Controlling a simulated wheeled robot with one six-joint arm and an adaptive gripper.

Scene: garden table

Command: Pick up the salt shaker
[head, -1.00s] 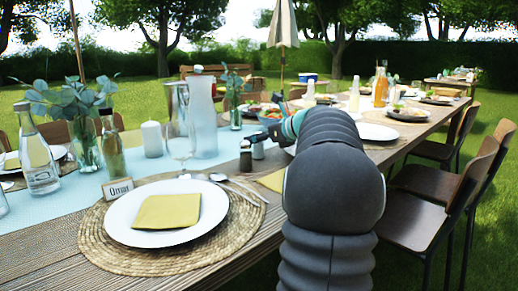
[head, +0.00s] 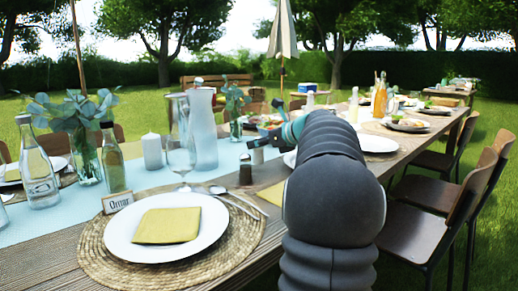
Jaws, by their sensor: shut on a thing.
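The salt shaker (head: 257,156) is a small pale, glassy shaker, seen just behind and right of a dark pepper shaker (head: 245,170). My gripper (head: 258,145) is shut on its top from above and right. The shaker appears held slightly above the table; its lower edge is small and hard to make out. The pepper shaker stands upright on the table, apart from the gripper. My arm hides part of the table to the right.
A wine glass (head: 181,150), a frosted carafe (head: 203,130) and a white candle (head: 152,151) stand to the left. A plate with a yellow napkin (head: 167,226) lies in front on a woven mat (head: 95,254). Chairs (head: 433,200) line the right side.

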